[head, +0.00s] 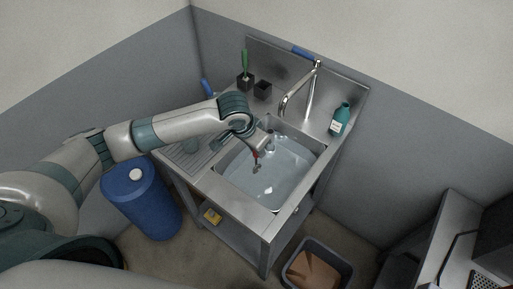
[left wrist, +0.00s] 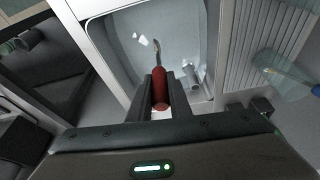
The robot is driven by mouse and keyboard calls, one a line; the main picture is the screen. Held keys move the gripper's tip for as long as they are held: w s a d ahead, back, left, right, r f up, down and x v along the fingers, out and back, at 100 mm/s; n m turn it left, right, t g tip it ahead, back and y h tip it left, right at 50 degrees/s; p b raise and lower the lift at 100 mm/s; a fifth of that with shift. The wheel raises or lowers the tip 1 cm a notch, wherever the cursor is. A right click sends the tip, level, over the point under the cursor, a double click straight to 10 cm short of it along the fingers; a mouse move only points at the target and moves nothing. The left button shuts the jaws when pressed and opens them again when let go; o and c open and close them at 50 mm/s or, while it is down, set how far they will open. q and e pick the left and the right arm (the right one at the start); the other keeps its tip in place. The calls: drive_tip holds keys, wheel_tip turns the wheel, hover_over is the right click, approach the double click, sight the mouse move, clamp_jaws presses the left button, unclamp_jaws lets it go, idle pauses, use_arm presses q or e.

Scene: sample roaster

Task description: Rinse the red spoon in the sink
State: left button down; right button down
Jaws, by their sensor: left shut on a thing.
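My left gripper (head: 259,146) is over the sink basin, shut on the red spoon (head: 256,155). In the left wrist view the spoon's red handle (left wrist: 160,90) sits between the two fingers, and its metal end (left wrist: 157,48) points away into the basin. The sink (head: 224,188) is a steel basin holding clear, bluish water (head: 265,183). The spoon's metal end is over or at the water; I cannot tell whether it touches. The curved faucet (head: 312,88) stands behind the basin, with a blue lever (head: 303,53). My right gripper is not in view.
A teal bottle (head: 340,119) stands right of the faucet. A dark holder (head: 245,84) with a green-handled brush (head: 244,60) and a small dark cup (head: 262,91) stand at the back left. The ribbed drainboard (head: 183,163) lies left of the basin. A blue barrel (head: 143,200) and a grey bin (head: 295,275) stand on the floor.

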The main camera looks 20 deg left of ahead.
use_arm(q)
drive_tip(key=shift+r, duration=0.15)
drive_tip(key=shift+r, duration=1.85)
